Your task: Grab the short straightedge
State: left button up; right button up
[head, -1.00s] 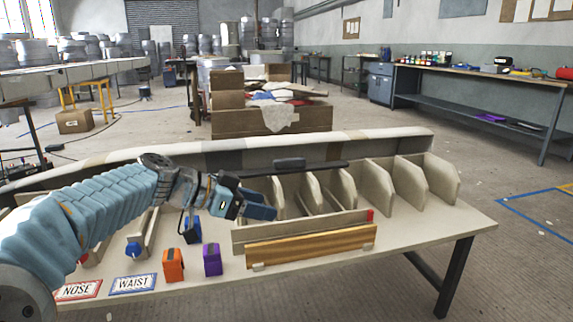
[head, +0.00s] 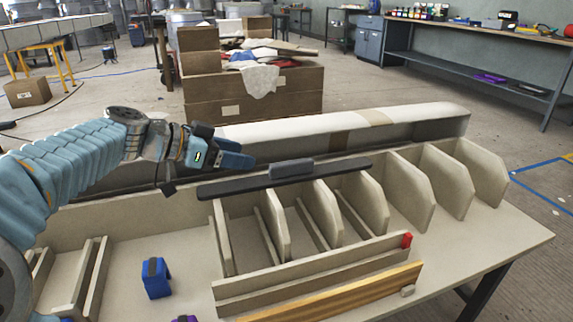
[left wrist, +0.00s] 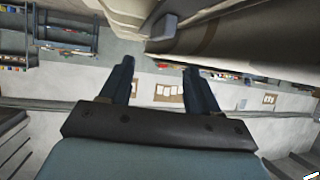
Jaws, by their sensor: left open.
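A dark grey straightedge (head: 230,188) with a raised block handle (head: 292,168) lies across the tops of the beige dividers in the head view. My left gripper (head: 240,155) is open and empty, up and left of the handle, near the bar's left end in the picture. It looks apart from the bar, though its height above it is hard to judge. My right gripper is out of view.
The bench rack has several upright beige dividers (head: 408,188) and a wooden strip (head: 340,295) along its front. A blue block (head: 156,278) stands on the bench at left. A long pale mould (head: 340,128) runs behind the rack. A box of scraps (head: 200,98) stands farther back.

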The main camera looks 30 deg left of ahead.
pick_arm(q)
send_near(290, 162)
jog(key=x, duration=0.3)
jog(key=shift+d+f, duration=0.1)
jog(key=shift+f, duration=0.15)
jog(key=x, duration=0.5)
jog(key=shift+w+d, duration=0.15)
jog(key=shift+w, duration=0.2)
grip_shut()
